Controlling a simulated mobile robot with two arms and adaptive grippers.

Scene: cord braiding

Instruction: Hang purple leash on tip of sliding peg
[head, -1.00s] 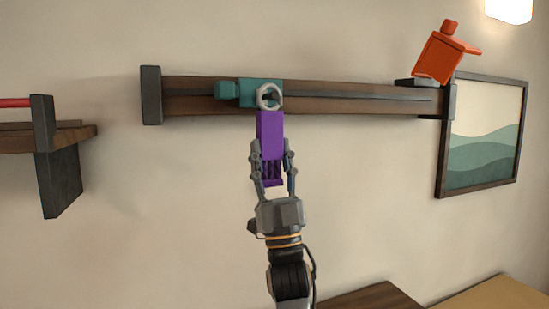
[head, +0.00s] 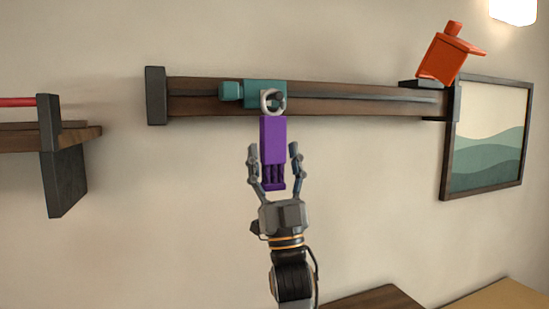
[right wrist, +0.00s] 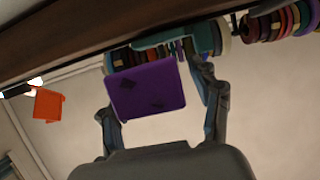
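The purple leash (head: 273,141) hangs upright below the teal sliding peg (head: 252,93). Its metal ring (head: 272,101) is around the dark tip of the peg in the head view. My right gripper (head: 272,166) is open, with a finger on each side of the leash's lower part and gaps between. In the right wrist view the purple leash (right wrist: 147,90) shows between the spread fingers (right wrist: 162,105); its ring is hidden there. My left gripper is not in view.
The peg sits on a wooden rail (head: 350,102) with dark end blocks. An orange object (head: 445,57) stands at the rail's right end, above a framed picture (head: 487,138). A shelf (head: 75,138) is at the left. The wall below the rail is mostly clear.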

